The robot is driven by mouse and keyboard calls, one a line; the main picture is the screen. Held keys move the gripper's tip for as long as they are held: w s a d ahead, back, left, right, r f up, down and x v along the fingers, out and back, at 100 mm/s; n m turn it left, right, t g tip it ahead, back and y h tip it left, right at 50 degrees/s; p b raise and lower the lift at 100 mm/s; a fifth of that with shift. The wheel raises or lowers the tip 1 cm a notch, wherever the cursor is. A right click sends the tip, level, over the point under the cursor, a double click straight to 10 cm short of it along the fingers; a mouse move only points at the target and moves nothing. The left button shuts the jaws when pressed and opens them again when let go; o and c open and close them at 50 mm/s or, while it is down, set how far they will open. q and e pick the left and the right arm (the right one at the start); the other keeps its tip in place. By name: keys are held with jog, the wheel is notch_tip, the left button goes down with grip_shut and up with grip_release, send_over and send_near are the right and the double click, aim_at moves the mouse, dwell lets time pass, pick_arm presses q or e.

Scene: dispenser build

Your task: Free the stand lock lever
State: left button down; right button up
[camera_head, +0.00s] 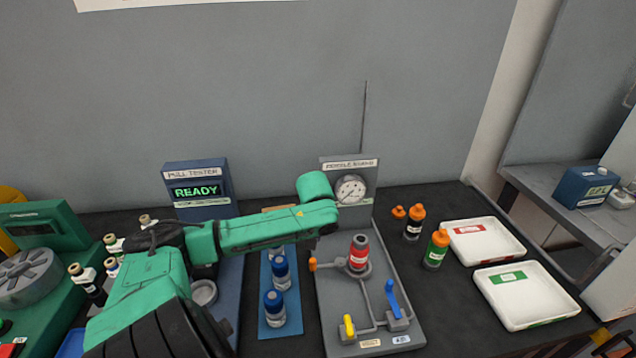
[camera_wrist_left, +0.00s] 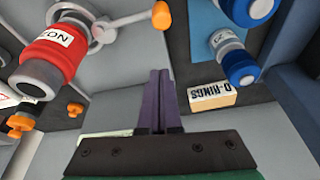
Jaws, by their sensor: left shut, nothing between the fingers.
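The grey needle stand (camera_head: 377,254) holds a red canister (camera_head: 358,253) upright in a ring clamp. A lever with an orange knob (camera_head: 312,264) sticks out from the clamp to the left. A blue lever (camera_head: 393,297) and a yellow lever (camera_head: 348,325) sit on the stand's front. My left gripper (camera_wrist_left: 158,75) is shut and empty, apart from the orange knob. In the head view my wrist hides its fingers. My right gripper is not in view.
Blue-capped vials (camera_head: 280,266) stand on a blue plate left of the stand. A pressure gauge (camera_head: 350,189) rises at its back. Orange-capped bottles (camera_head: 414,222) and two white trays (camera_head: 527,296) are on the right. The tester (camera_head: 197,190) reads READY. An O-rings box (camera_wrist_left: 212,96) shows in the wrist view.

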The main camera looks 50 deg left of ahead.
pick_arm(q)
jog(key=s+v, duration=0.1)
jog(key=v, duration=0.6)
jog(key=shift+b, duration=0.3)
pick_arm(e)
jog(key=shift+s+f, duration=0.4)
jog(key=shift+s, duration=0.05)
pick_arm(q)
jog(key=shift+r, duration=0.15)
